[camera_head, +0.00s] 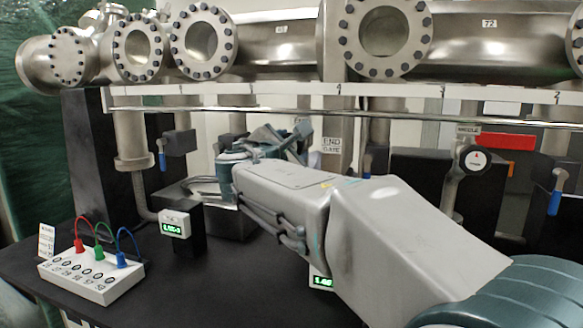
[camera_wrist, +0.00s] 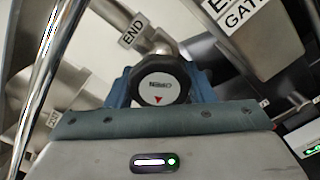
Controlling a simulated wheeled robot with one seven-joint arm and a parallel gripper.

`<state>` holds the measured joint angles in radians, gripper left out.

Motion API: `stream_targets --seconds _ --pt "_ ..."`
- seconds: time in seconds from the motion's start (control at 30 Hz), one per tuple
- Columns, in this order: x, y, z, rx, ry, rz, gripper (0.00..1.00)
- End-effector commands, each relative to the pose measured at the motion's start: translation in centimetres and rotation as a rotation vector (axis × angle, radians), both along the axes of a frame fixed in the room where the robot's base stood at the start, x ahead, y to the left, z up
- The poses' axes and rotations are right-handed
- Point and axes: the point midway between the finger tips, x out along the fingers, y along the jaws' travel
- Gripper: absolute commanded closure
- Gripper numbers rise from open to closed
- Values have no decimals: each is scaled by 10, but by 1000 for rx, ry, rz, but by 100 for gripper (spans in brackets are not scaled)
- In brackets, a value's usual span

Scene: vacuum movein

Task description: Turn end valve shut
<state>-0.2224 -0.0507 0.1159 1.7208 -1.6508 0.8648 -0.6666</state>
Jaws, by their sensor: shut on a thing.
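The end valve's round black knob (camera_wrist: 160,88) shows in the wrist view, on a metal pipe fitting under a tag reading END (camera_wrist: 132,32). Its face carries a red triangle and lettering that looks like OPEN, upside down in this view. My gripper (camera_wrist: 161,92) has one blue finger on each side of the knob and is shut on it. In the head view my gripper (camera_head: 288,138) is at the end of my outstretched arm, left of the END GATE sign (camera_head: 332,145). My gripper and arm hide the knob there.
Large steel flanged chambers (camera_head: 280,40) run above a metal rail (camera_head: 350,113). Another round valve knob (camera_head: 476,159) is at right, with blue-handled levers (camera_head: 556,203) nearby. A white box with colored cables (camera_head: 92,275) and a small display (camera_head: 174,224) stand on the black table.

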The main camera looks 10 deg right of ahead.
Motion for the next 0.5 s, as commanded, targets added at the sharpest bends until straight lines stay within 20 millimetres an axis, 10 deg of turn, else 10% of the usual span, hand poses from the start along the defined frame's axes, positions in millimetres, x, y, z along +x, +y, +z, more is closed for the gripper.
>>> stream_targets --seconds 0.5 --pt "1 1 -5 426 -246 0 74"
